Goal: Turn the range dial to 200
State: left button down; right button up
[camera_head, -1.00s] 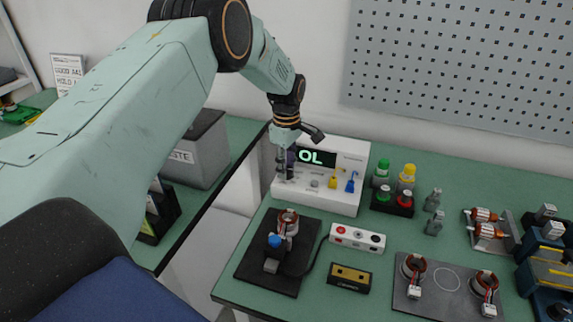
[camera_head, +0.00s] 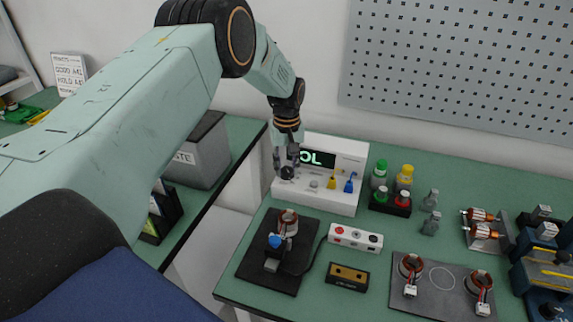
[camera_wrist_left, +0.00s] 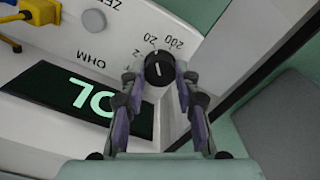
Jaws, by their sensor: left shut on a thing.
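The white meter (camera_head: 322,202) stands at the back left of the green bench. Its dark display (camera_wrist_left: 82,98) reads OL, upside down in the left wrist view. The round black range dial (camera_wrist_left: 159,68) is on its sloping front, with a white pointer mark and printed 2, 20 and 200 beside it. The mark lies near the 20; its exact setting is hard to tell. My left gripper (camera_head: 287,166) is at the dial, its two fingers (camera_wrist_left: 158,85) shut on the dial from either side. The fingers partly hide the dial in the head view.
A yellow plug (camera_head: 332,183) and a blue plug (camera_head: 349,186) sit in the meter's front beside the dial. Bottles in a dark rack (camera_head: 390,205) stand right of the meter. A black mat with a fixture (camera_head: 262,284) lies in front. A grey bin (camera_head: 202,158) is left.

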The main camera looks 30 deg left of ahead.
pick_arm(q)
jog(key=m, duration=0.4)
jog(key=shift+w+r+m, duration=0.1)
jog(key=shift+m, duration=2)
jog(key=c, duration=1.4)
grip_release()
jog(key=shift+c, duration=0.2)
jog(key=shift+o, duration=0.9)
